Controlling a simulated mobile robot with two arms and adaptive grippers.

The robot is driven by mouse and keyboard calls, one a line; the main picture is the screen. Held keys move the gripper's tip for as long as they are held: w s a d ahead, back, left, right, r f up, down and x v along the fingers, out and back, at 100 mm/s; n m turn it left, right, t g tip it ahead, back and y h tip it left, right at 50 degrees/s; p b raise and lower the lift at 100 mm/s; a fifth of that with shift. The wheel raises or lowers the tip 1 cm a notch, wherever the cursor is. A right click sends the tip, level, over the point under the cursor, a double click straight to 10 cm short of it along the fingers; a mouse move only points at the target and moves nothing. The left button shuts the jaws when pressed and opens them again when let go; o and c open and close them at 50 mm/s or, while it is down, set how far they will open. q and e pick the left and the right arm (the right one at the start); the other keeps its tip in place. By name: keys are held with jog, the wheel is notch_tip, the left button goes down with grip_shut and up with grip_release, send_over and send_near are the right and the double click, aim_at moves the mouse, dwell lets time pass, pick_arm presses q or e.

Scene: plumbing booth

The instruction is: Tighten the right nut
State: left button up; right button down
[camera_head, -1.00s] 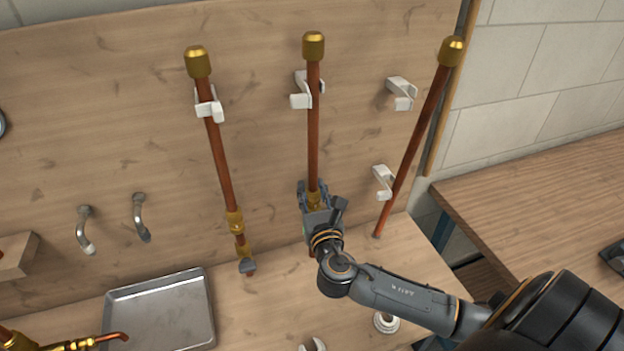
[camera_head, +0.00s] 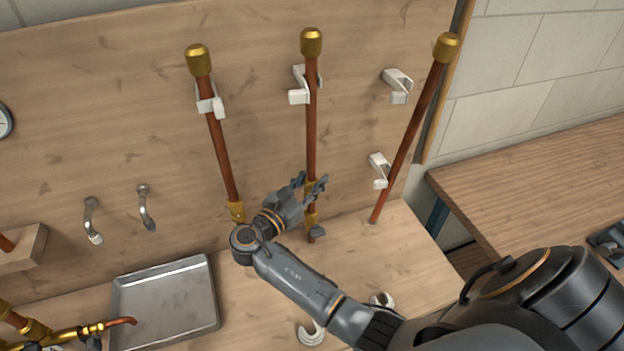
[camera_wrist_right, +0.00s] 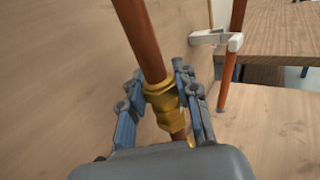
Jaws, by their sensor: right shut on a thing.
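A middle copper pipe (camera_head: 311,130) with a brass cap stands upright against the wooden back panel. My right gripper (camera_head: 311,188) reaches it from the left, with its fingers on either side of the pipe's lower part. In the right wrist view the fingers close on a brass nut (camera_wrist_right: 161,95) on this pipe, below the bare copper. The fingers partly hide the nut in the head view. My left gripper is not in view.
A third copper pipe (camera_head: 408,145) leans at the right, beside white clips (camera_head: 398,85). A metal tray (camera_head: 165,305) lies on the bench at lower left. A wrench (camera_head: 311,334) lies near the front. Bench right of the middle pipe is mostly clear.

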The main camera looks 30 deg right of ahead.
aim_at(306, 186)
jog(key=shift+r+m+g+h, duration=0.1)
jog(key=shift+m+g+h, duration=0.2)
jog(key=shift+m+g, duration=0.35)
jog(key=c, duration=1)
grip_release()
jog(key=shift+o, duration=0.2)
jog(key=shift+a, duration=0.25)
jog(key=v, duration=0.7)
